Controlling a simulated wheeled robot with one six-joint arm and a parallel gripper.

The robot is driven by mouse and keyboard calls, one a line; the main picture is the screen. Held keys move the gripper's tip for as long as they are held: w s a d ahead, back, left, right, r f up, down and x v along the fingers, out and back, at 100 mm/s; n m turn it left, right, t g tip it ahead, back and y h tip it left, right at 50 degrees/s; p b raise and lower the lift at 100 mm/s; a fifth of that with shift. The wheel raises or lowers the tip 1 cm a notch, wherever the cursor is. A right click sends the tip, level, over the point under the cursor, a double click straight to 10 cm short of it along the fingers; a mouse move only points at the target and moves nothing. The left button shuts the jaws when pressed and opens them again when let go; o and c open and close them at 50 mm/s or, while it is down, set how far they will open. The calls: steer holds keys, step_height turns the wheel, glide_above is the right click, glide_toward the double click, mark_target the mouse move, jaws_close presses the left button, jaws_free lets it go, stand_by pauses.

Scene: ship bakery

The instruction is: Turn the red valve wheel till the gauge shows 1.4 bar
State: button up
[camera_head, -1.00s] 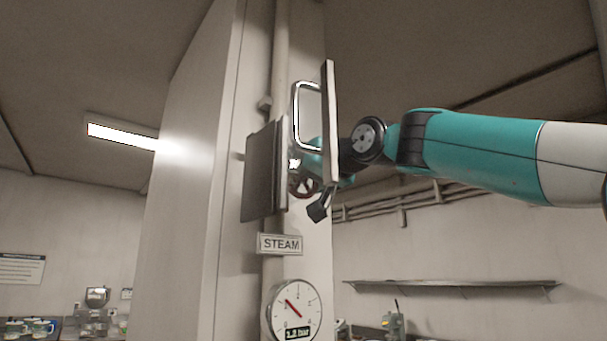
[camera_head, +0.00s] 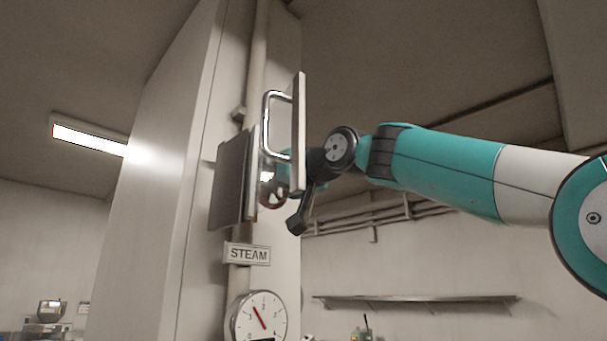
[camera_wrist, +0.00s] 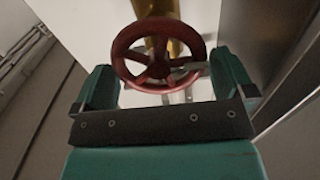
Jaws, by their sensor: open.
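The red valve wheel (camera_wrist: 160,55) shows large in the wrist view, with its spokes and a brass stem behind it. My open gripper (camera_wrist: 161,62) has one teal finger on each side of the wheel; I cannot tell whether they touch the rim. In the head view the wheel (camera_head: 270,197) is dark and partly hidden behind a door panel, and that panel hides most of the gripper. The round gauge (camera_head: 260,318) is at the bottom of the head view. Its red needle points up and slightly left.
An open panel with a metal handle (camera_head: 267,130) stands close beside my wrist. A dark panel (camera_head: 230,182) is left of the wheel. A STEAM sign (camera_head: 247,254) is above the gauge on the pipe. A wall shelf (camera_head: 420,299) is at the right.

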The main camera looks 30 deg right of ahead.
steer(key=b+v, duration=0.3)
steer(key=v, duration=1.3)
steer(key=shift+s, duration=0.35)
steer(key=shift+d, duration=0.1)
steer(key=w+a+f+g, duration=0.2)
steer(key=f+g, duration=0.1)
steer(key=f, duration=0.6)
steer(key=w+a+f+g+y, duration=0.1)
steer(key=a+f+g, duration=0.1)
steer(key=f, duration=0.7)
steer(key=w+a+f+g, duration=0.2)
steer(key=f+g, duration=0.1)
steer(key=f, duration=0.5)
steer(key=s+a+f+n+g, duration=0.1)
steer(key=s+f+g, duration=0.2)
steer(key=s+f, duration=0.3)
steer(key=s+a+f+n+g+h, duration=0.1)
steer(key=s+f, duration=0.5)
steer(key=f, duration=0.6)
steer(key=s+a+f+n+g+h, duration=0.1)
steer(key=s+a+f+n+g, duration=0.1)
steer(key=s+f+g, duration=0.3)
step_height(320, 180, down, 4)
steer(key=shift+s+a, duration=0.2)
steer(key=shift+s, duration=0.3)
stand_by(0.3)
